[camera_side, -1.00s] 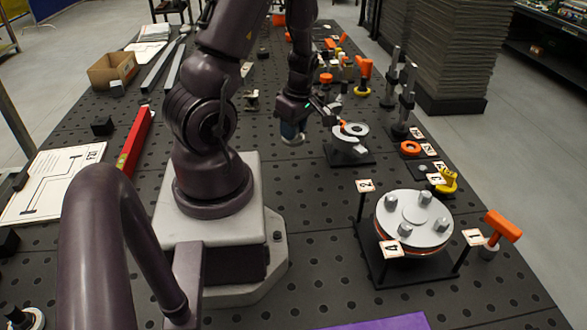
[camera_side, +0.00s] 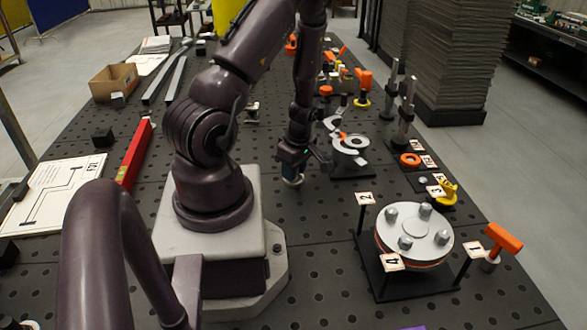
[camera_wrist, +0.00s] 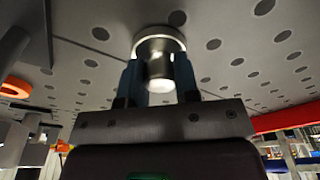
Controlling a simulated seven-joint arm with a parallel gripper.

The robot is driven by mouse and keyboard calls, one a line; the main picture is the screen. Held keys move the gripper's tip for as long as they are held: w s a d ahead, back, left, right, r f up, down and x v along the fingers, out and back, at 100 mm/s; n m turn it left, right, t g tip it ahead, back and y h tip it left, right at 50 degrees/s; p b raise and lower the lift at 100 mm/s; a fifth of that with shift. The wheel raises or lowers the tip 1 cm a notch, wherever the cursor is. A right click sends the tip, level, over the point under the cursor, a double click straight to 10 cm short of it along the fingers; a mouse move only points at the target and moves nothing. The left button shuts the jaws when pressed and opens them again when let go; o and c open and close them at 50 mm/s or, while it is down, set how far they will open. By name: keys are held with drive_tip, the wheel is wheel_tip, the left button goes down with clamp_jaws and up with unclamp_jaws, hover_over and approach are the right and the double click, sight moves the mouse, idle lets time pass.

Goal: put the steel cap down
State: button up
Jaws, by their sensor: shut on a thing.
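The steel cap (camera_wrist: 159,68) is a round, shiny metal piece with a wider rim and a narrower stub. In the wrist view it sits between the two blue fingers of my gripper (camera_wrist: 160,82), which are shut on it. In the side view my gripper (camera_side: 292,172) points down, low over the bench top, to the right of my base. The cap (camera_side: 294,182) shows there as a small pale piece at the fingertips. Its rim faces the bench top; I cannot tell whether it touches.
A round bolted flange (camera_side: 423,222) with numbered tags stands to the right. A stand with grey rings (camera_side: 350,150) is close behind to the right. A red beam (camera_side: 134,155) lies left.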

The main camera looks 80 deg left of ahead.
sight(299, 180)
drive_tip(key=o, duration=1)
drive_tip(key=shift+f, duration=0.1)
drive_tip(key=w+d+r+m+t, duration=0.1)
drive_tip(key=w+d+r+m, duration=0.25)
drive_tip(key=r, duration=0.55)
drive_tip(key=w+d+r+m+t, duration=0.1)
drive_tip(key=w+d+r+m, duration=0.25)
drive_tip(key=r, duration=0.65)
drive_tip(key=s+d+r+m+t, duration=0.1)
drive_tip(key=d+r+m, duration=0.4)
drive_tip(key=d+m, duration=0.1)
drive_tip(key=s+d+r+m+t, duration=0.1)
drive_tip(key=d+r+m+t, duration=0.1)
drive_tip(key=d+r+m, duration=0.2)
drive_tip(key=s+d+r+m+t+h, duration=0.1)
drive_tip(key=d+r+m, duration=0.4)
drive_tip(key=d+m, duration=0.3)
drive_tip(key=shift+s+r+m+t, duration=0.2)
drive_tip(key=shift+r+m+t, duration=0.2)
drive_tip(key=shift+m, duration=0.6)
